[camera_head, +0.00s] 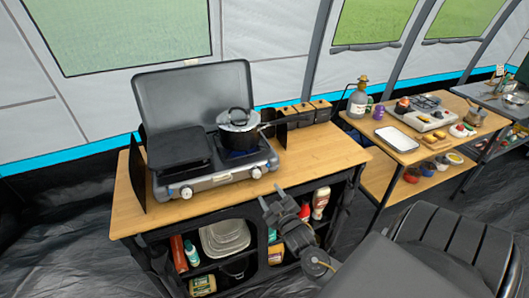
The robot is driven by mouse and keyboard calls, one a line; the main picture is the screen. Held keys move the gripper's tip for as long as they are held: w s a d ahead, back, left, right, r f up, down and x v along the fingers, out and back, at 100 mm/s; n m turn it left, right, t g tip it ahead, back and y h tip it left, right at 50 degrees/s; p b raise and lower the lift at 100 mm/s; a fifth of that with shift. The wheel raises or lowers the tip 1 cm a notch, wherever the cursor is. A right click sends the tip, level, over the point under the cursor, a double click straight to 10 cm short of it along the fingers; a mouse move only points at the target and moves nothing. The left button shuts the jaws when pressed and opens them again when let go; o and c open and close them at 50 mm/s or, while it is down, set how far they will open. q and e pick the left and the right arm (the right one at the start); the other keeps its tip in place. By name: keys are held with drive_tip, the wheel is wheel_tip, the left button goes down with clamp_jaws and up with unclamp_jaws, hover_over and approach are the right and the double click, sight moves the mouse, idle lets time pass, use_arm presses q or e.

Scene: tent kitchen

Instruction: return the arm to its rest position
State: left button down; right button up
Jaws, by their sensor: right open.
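My right gripper (271,197) is open and empty, with its dark arm coming in from the lower right. It is in front of the front edge of the wooden counter (310,164), over the open shelves as seen from the head. I cannot tell its exact gap to the counter edge. My left gripper is not in view.
A camping stove (217,180) with its lid up holds a lidded pot (238,130) and a dark griddle (179,149). Boxes (303,112) stand behind. A second table (397,141) bears a white tray (388,139).

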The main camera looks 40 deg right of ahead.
drive_tip(key=s+a+f+g+y, duration=0.1)
drive_tip(key=s+f+g, duration=0.25)
drive_tip(key=f, duration=0.75)
drive_tip(key=s+a+f+g+y, duration=0.15)
drive_tip(key=s+f, duration=0.35)
drive_tip(key=f, duration=0.5)
drive_tip(key=s+a+f+g, duration=0.1)
drive_tip(key=s+f+g, duration=0.3)
drive_tip(key=f, duration=0.7)
drive_tip(key=s+a+f+g+y, duration=0.1)
drive_tip(key=s+a+f, duration=0.3)
drive_tip(key=s, duration=0.6)
drive_tip(key=s+a+f+g+b, duration=0.1)
drive_tip(key=s+a+f+g, duration=0.2)
drive_tip(key=s+f, duration=0.4)
drive_tip(key=s+a+f+g+y, duration=0.1)
drive_tip(key=s+a+f, duration=0.4)
drive_tip(key=s, duration=0.8)
drive_tip(key=shift+s+f+g+y, duration=0.2)
drive_tip(key=shift+g+y, duration=0.15)
drive_tip(key=shift+g, duration=0.55)
